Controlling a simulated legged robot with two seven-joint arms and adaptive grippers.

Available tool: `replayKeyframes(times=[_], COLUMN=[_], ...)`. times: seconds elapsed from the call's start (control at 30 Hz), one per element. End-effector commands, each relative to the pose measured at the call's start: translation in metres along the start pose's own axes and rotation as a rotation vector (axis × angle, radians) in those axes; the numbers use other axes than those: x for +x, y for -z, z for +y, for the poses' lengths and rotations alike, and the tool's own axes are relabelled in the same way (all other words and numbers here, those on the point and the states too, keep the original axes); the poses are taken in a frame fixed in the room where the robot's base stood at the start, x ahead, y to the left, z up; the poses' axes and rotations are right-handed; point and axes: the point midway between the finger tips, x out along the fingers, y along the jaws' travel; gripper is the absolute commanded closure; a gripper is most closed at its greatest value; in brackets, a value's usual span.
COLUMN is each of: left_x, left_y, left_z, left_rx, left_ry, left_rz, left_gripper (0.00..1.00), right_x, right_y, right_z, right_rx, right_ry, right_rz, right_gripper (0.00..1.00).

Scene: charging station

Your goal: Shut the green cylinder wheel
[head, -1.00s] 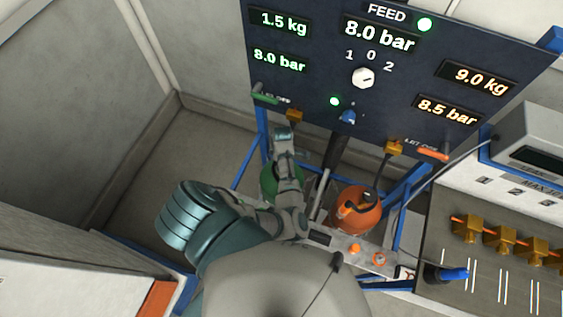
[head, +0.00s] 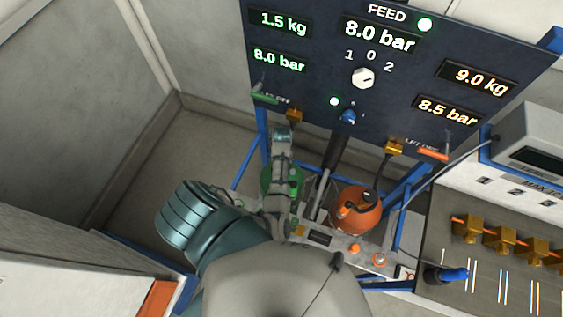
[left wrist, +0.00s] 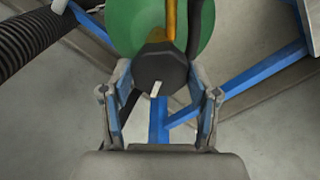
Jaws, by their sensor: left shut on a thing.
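The green cylinder (head: 295,180) stands low under the panel in the head view, mostly covered by my left arm and gripper. In the left wrist view its rounded green body (left wrist: 123,22) fills the top. Its dark, faceted wheel (left wrist: 160,66), with a small white mark, faces the camera. My left gripper (left wrist: 160,76) has one finger on each side of the wheel and is shut on it. In the head view the left gripper (head: 282,145) reaches over the cylinder, and its fingertips and the wheel are hard to make out. My right gripper is in neither view.
An orange cylinder (head: 356,212) with a hose stands close to the right. A blue frame (head: 262,150) surrounds both. The panel (head: 330,85) with displays and levers rises behind. A bench with brass fittings (head: 503,240) is at the right. Open floor (head: 190,150) lies to the left.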

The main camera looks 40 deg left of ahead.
Motion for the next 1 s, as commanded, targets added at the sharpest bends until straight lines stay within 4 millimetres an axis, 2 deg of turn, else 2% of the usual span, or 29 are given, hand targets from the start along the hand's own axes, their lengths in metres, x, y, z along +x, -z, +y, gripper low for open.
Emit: replayKeyframes(times=[0.2,0.5,1.0], left_x=[-0.0029,-0.0027,-0.0023], left_y=[-0.0004,-0.0004,-0.0003], left_z=[0.0036,0.0021,0.0009], left_rx=[0.195,0.392,0.498], left_ry=[-0.009,-0.007,-0.007], left_rz=[0.002,0.002,0.001], left_gripper=[0.75,0.75,0.74], right_x=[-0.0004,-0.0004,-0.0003], right_y=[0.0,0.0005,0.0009], right_z=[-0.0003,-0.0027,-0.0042], right_rx=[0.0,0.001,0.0], right_ry=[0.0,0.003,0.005], right_rz=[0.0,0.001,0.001], right_gripper=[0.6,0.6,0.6])
